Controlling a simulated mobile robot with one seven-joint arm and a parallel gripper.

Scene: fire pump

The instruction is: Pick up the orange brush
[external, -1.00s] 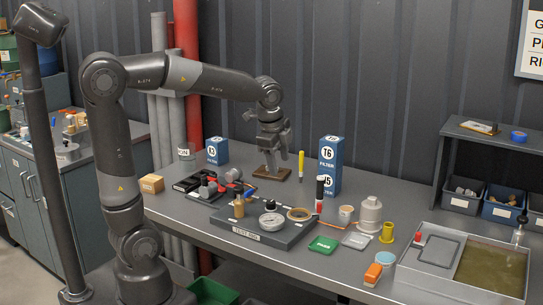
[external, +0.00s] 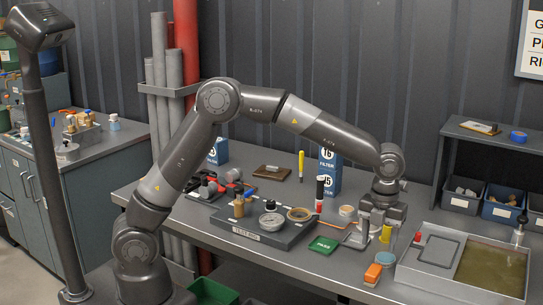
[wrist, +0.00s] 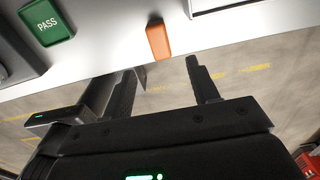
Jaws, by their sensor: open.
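The orange brush (external: 373,274), an orange block with a pale end in the external view, lies near the front edge of the workbench (external: 300,268). In the wrist view the orange brush (wrist: 158,40) lies at the table edge, beyond my fingertips and between their directions. My gripper (external: 372,241) points down above the bench, just behind the brush, apart from it. In the wrist view my gripper (wrist: 160,70) is open with nothing between its two fingers.
A green PASS card (external: 323,245) lies to the left, a large tray (external: 412,275) to the right. A yellow part (external: 386,233) stands near my fingers. The floor drops off in front.

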